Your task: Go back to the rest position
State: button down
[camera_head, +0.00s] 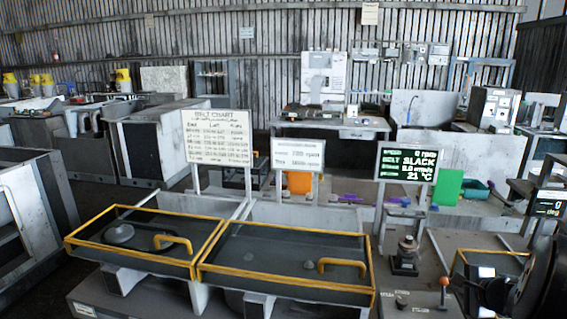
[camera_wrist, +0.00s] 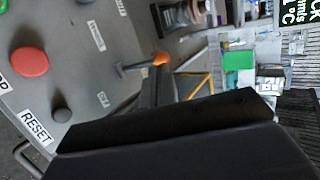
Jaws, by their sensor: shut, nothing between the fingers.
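My gripper shows as black fingers across the bottom of the wrist view (camera_wrist: 170,128). The fingers are shut, with nothing seen held between them. It is beside a grey control panel (camera_wrist: 85,75) with a red button (camera_wrist: 30,62), a dark grey knob (camera_wrist: 61,115) and a RESET label (camera_wrist: 37,127). A lever with an orange knob (camera_wrist: 160,58) stands beyond the fingers, apart from them in the picture. In the head view, dark parts of my arm are at the lower right edge, and the orange-knobbed lever (camera_head: 444,281) is just left of them.
Two yellow-framed covers with handles, left (camera_head: 150,238) and right (camera_head: 285,262), fill the front. A belt chart board (camera_head: 217,137) and a screen reading BELT SLACK (camera_head: 408,163) stand behind. A metal fixture (camera_head: 406,254) stands left of the lever. A green panel (camera_head: 447,187) is farther back.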

jog(key=shift+s+a+f+b, duration=0.15)
jog(key=shift+s+f+b, duration=0.2)
jog(key=shift+s+b, duration=0.25)
jog(key=shift+s+a+f+b, duration=0.1)
jog(key=shift+s+f+b, duration=0.25)
jog(key=shift+s+b, duration=0.25)
jog(key=s+t+b, duration=0.1)
jog(key=b, duration=0.2)
jog(key=s+f+t+b, duration=0.1)
jog(key=t+b, duration=0.1)
jog(key=b, duration=0.1)
jog(key=s+f+t+b, duration=0.1)
jog(key=b, duration=0.2)
jog(key=shift+a+f+n+t+h, duration=0.25)
jog(key=shift+a+n+t+h, duration=0.05)
jog(key=shift+a+t, duration=0.1)
jog(key=s+r, duration=0.2)
jog(key=s, duration=0.5)
jog(key=shift+s+b, duration=0.4)
jog(key=shift+a, duration=0.15)
